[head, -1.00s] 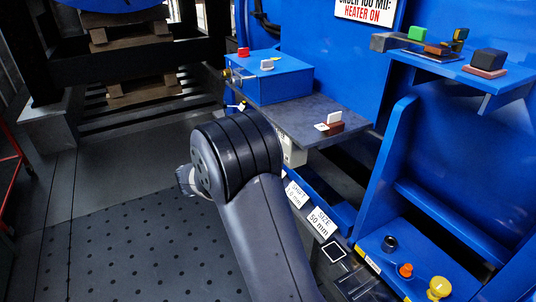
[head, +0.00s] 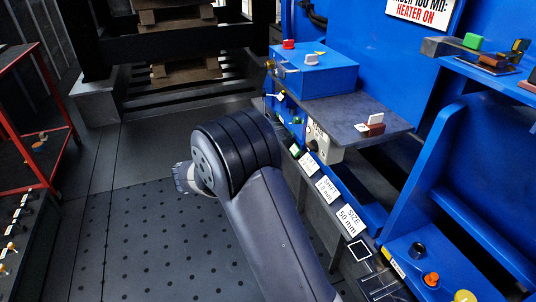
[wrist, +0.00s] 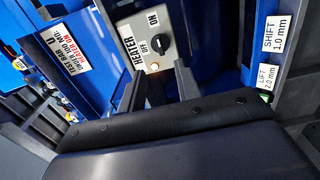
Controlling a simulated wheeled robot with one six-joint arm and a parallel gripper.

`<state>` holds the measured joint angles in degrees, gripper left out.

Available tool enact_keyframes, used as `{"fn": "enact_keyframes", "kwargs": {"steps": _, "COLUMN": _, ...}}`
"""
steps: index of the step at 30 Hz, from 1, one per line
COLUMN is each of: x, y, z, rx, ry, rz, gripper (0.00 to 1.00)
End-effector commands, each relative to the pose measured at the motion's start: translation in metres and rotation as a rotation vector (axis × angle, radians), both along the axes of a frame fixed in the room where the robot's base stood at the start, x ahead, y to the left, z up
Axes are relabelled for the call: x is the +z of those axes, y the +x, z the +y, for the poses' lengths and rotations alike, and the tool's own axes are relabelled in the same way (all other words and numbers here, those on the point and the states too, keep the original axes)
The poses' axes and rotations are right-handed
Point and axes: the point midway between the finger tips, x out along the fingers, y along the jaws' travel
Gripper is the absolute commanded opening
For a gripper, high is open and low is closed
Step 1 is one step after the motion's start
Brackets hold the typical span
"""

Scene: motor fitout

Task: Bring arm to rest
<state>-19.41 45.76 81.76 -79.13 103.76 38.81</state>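My arm reaches up from the bottom of the head view and bends at a dark ribbed joint. Beyond the joint a pale part sticks out to the left, over the dotted dark floor; the fingers cannot be made out there. In the wrist view my gripper (wrist: 160,88) shows two grey fingers set apart, with nothing seen held between them. Beyond the fingertips is a heater panel (wrist: 135,38) with a black knob (wrist: 158,45) and a small lit lamp (wrist: 155,66).
A blue box (head: 315,75) stands on a grey shelf (head: 350,112), with a brown-and-white block (head: 371,126) near the shelf's edge. A blue frame (head: 450,200) fills the right. A red rack (head: 45,105) stands at left. Dotted floor (head: 130,235) is clear left of my arm.

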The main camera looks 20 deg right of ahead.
Motion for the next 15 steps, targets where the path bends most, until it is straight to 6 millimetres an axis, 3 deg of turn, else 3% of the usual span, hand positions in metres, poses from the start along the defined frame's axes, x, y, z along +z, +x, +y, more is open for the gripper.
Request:
{"fn": "enact_keyframes", "kwargs": {"steps": 7, "x": -0.002, "y": 0.000, "z": -0.018, "rx": -0.003, "ry": 0.001, "rz": 0.000, "gripper": 0.32}}
{"fn": "enact_keyframes", "kwargs": {"steps": 15, "x": -0.002, "y": 0.002, "z": -0.070, "rx": -0.005, "ry": 0.000, "rz": -0.002, "gripper": 0.32}}
